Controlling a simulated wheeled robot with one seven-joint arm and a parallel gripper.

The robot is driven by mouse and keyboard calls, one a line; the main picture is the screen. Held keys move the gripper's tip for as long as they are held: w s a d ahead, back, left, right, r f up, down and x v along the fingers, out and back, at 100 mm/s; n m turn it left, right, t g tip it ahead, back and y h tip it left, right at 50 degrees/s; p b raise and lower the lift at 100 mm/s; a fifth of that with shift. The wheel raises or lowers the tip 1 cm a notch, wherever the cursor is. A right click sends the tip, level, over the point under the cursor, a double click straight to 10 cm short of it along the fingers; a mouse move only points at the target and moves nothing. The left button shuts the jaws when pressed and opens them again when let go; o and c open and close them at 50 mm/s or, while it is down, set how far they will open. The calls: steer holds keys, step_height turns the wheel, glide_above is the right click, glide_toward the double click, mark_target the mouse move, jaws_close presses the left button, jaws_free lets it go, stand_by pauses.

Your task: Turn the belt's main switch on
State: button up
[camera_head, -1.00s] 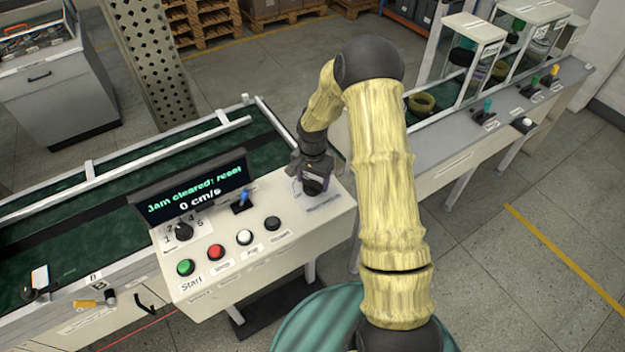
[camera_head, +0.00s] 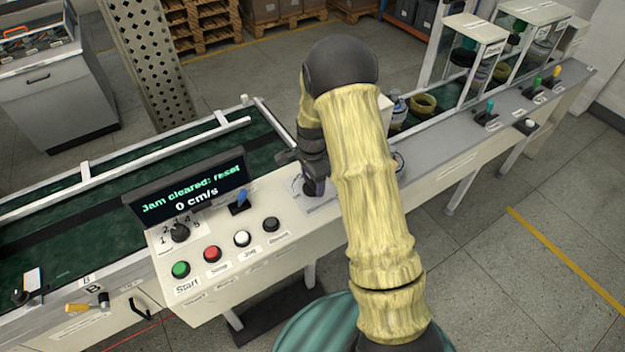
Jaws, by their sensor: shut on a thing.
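The control console (camera_head: 330,222) stands in front of the belt (camera_head: 215,160). Its display (camera_head: 190,190) reads "Jam cleared: reset" and "0 cm/s". My gripper (camera_head: 309,178) is at the console's right end, pointing down, shut on a dark knob (camera_head: 312,189) that appears to be the main switch. The gripper hides much of the knob, so I cannot tell its turned position. A label plate lies beside it.
The console also carries a blue lever (camera_head: 240,201), a numbered selector (camera_head: 179,232), and green (camera_head: 180,269), red (camera_head: 212,254), white (camera_head: 242,238) and black (camera_head: 271,224) buttons. A teal ribbed round thing (camera_head: 310,325) stands in front.

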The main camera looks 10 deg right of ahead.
mark_target(312, 181)
stand_by(0.3)
steer(key=o, duration=1)
steer(key=shift+r, duration=0.15)
step_height(312, 181, up, 17)
steer(key=b, duration=0.2)
steer(key=shift+r+b, duration=0.1)
steer(key=shift+b, duration=0.25)
steer(key=s+f+n+t, duration=0.1)
steer(key=s+n, duration=0.4)
steer(key=s, duration=0.2)
steer(key=s+f+n, duration=0.1)
steer(key=s+n, duration=0.3)
steer(key=s, duration=0.3)
steer(key=s+f+n+t, duration=0.1)
steer(key=s+f+n, duration=0.1)
steer(key=s+n, duration=0.3)
steer(key=shift+s+f+n+t, duration=0.1)
steer(key=shift+s+n+t, duration=0.2)
steer(key=shift+s, duration=0.7)
